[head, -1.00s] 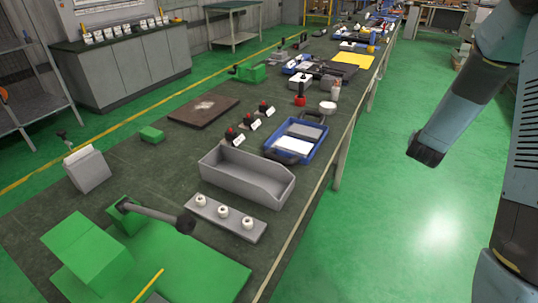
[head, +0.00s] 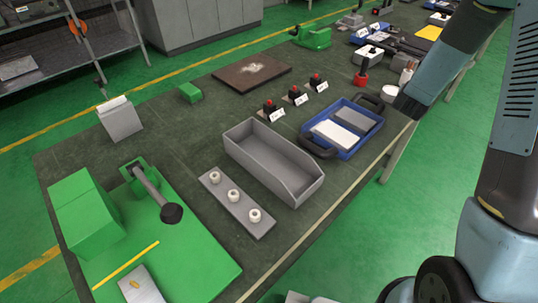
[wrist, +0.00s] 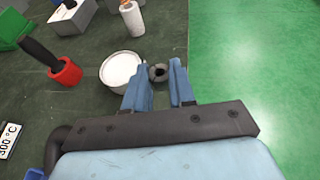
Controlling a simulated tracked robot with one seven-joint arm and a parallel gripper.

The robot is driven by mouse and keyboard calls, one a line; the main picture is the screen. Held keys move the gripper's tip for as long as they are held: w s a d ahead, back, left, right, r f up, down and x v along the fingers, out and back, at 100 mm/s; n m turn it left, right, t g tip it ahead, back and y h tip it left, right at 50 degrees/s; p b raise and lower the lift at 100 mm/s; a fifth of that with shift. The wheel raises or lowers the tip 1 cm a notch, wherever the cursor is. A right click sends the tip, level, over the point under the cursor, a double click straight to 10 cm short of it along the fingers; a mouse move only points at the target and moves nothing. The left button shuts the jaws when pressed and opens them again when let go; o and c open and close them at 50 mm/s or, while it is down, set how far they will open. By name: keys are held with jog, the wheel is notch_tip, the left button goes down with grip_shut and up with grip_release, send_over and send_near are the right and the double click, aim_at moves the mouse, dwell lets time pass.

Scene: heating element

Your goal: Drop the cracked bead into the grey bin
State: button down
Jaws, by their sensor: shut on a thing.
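My gripper (wrist: 160,68) shows in the wrist view with its two blue fingers shut on a small dark grey ring-shaped bead (wrist: 158,74). Its hole faces the camera; no crack can be made out. The grey bin (head: 273,161) stands open and empty on the dark bench in the middle of the head view. The gripper is apart from the bin, near a round white dish (wrist: 121,71). In the head view the fingers and held bead cannot be made out.
A grey strip with several white beads (head: 234,196) lies beside the bin. A blue tray (head: 350,127) is to its right. Small black boxes with red tops (head: 295,92) stand behind. A red pot (wrist: 66,73) is left of the dish. A green press (head: 85,210) stands at front left.

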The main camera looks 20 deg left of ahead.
jog(key=shift+w+d, duration=0.15)
jog(key=shift+d, duration=0.3)
jog(key=shift+a, duration=0.1)
jog(key=s+a+r, duration=0.2)
jog(key=s+a, duration=0.2)
jog(key=a, duration=0.5)
jog(key=s+a+r+m+h, duration=0.1)
jog(key=s+a, duration=0.4)
jog(key=a, duration=0.3)
jog(key=s+a+r, duration=0.2)
jog(key=s+a, duration=0.2)
jog(key=a, duration=0.5)
jog(key=s+a+r+m+h, duration=0.1)
jog(key=s+a, duration=0.4)
jog(key=s, duration=0.8)
jog(key=s+a, duration=0.6)
jog(key=s, duration=0.7)
jog(key=shift+g, duration=0.4)
jog(key=shift+f, duration=2.8)
